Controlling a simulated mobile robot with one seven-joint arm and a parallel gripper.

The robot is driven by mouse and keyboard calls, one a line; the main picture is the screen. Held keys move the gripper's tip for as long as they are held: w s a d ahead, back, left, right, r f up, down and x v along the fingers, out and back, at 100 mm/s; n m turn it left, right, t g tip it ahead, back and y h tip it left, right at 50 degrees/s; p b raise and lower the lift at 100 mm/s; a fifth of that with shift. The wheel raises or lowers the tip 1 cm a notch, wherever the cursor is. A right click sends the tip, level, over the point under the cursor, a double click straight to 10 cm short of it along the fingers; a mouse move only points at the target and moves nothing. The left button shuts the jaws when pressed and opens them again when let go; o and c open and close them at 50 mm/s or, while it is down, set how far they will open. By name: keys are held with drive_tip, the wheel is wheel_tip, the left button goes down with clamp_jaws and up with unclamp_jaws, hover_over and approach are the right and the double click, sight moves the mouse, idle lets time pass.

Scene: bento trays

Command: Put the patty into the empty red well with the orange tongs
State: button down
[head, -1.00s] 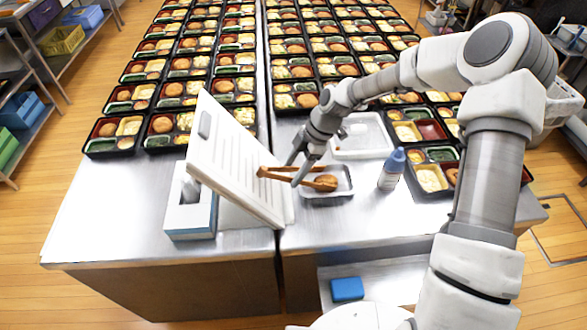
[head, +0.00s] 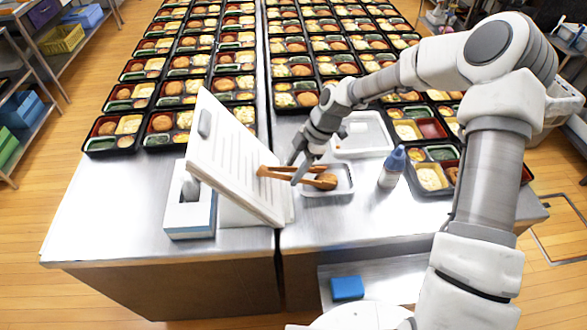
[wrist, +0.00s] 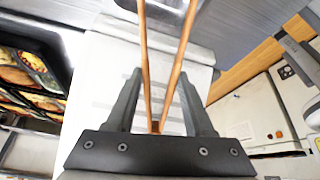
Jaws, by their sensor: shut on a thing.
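My gripper (head: 302,169) is shut on the orange tongs (head: 278,172), whose two arms also run between my fingers in the wrist view (wrist: 146,50). The tongs point right, with their tips at the brown patty (head: 326,182). The patty is over the small white tray (head: 345,190); I cannot tell whether the tips grip it or whether it touches the tray. In the wrist view the tong tips and the patty are out of sight. The empty red well (head: 431,129) is in a black bento tray to the right, beyond the bottle.
A tilted white panel (head: 235,160) stands just left of the tongs. A white bottle with a blue cap (head: 391,170) stands right of the small tray.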

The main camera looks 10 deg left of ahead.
wheel_tip(320, 180, up, 10)
drive_tip(key=p, duration=0.6)
wheel_tip(320, 180, up, 12)
drive_tip(key=p, duration=0.5)
idle(0.4)
drive_tip(key=shift+d, duration=0.1)
